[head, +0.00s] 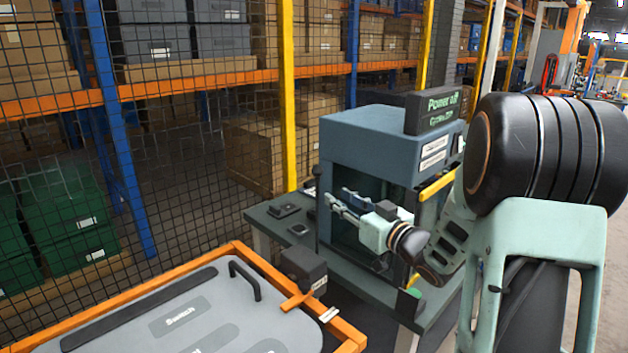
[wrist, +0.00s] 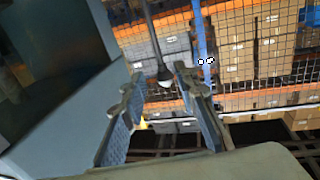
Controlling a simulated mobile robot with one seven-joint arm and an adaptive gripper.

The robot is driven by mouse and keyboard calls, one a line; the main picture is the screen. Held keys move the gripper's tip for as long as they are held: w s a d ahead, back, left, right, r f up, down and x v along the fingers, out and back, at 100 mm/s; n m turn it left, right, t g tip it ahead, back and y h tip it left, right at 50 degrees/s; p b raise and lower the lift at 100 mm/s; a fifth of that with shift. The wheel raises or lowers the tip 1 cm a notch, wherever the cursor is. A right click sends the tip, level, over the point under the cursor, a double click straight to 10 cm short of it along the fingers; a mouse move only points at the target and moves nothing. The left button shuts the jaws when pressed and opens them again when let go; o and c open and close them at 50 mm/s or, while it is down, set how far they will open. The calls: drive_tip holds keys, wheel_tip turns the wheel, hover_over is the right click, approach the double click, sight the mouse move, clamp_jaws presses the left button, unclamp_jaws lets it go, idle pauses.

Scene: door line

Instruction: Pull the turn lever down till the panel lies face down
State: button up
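My gripper (head: 338,200) is open in front of the blue-grey cabinet, its fingers pointing left. In the wrist view the two fingers (wrist: 158,92) stand apart with nothing between their pads. A thin black rod with a ball-like end (wrist: 164,74), likely the turn lever, shows just beyond the fingertips; I cannot tell whether it touches them. In the head view a dark upright rod (head: 318,215) stands beside the cabinet's left edge, near the fingertips. A light grey panel (head: 135,338) with labels and a black handle lies in an orange frame at the lower left, labelled side up.
The cabinet (head: 365,135) stands on a dark green table (head: 268,226) with small black items on it. A black box (head: 303,268) sits at the orange frame's corner. A mesh fence (head: 190,150) and shelves with boxes stand behind.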

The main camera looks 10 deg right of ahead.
sight(319, 185)
drive_tip(key=p+x, duration=0.2)
drive_tip(key=x, duration=0.8)
drive_tip(key=shift+w, duration=0.15)
drive_tip(key=shift+c, duration=0.2)
clamp_jaws()
